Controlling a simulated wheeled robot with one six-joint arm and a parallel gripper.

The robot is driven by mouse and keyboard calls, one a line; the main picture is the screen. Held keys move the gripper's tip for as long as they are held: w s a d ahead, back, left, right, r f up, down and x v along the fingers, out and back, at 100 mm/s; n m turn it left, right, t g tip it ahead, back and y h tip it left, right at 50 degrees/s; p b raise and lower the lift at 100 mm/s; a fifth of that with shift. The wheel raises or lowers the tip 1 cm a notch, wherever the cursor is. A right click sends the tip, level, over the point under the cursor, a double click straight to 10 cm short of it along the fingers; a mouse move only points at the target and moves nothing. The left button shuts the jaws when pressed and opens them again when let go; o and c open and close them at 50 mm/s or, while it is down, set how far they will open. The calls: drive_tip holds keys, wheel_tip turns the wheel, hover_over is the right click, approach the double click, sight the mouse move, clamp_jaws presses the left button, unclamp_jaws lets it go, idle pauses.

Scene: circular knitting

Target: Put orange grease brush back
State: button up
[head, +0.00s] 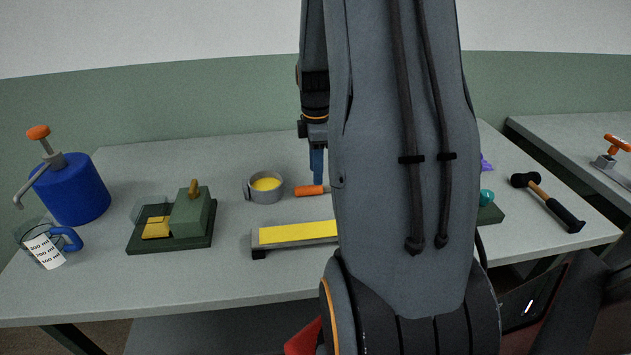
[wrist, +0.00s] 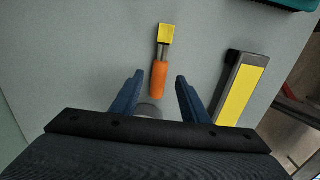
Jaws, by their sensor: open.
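The orange grease brush (wrist: 159,77) lies on the table, with an orange handle, a metal neck and a yellow head. In the wrist view its handle points in between the fingers of my gripper (wrist: 160,80). My gripper is open and holds nothing. In the head view one blue finger of my gripper (head: 318,166) shows just above the brush's orange handle (head: 311,190); my arm hides the rest of the brush. A grey pot (head: 264,196) with yellow contents stands left of the handle. I cannot tell whether the fingers touch the brush.
A yellow-topped bar (head: 296,233) lies in front of the brush; it also shows in the wrist view (wrist: 241,91). A green machine block (head: 190,216), a blue pump can (head: 72,190) and a measuring cup (head: 46,246) stand left. A hammer (head: 548,201) lies right.

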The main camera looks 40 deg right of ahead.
wheel_tip(320, 180, up, 7)
drive_tip(key=b, duration=0.1)
drive_tip(key=s+a+f+m, duration=0.1)
drive_tip(key=s+a+m, duration=0.2)
drive_tip(key=a, duration=0.6)
drive_tip(key=s+a+f+m, duration=0.2)
drive_tip(key=a+m, duration=0.3)
drive_tip(key=a, duration=0.4)
drive_tip(key=s+a+f+m+t, duration=0.1)
drive_tip(key=s+a+f+m, duration=0.1)
drive_tip(key=s+a, duration=0.3)
drive_tip(key=a+m, duration=0.1)
drive_tip(key=a, duration=0.3)
drive_tip(key=shift+a+m, duration=0.25)
drive_tip(key=shift+m, duration=0.15)
drive_tip(key=shift+r, duration=0.1)
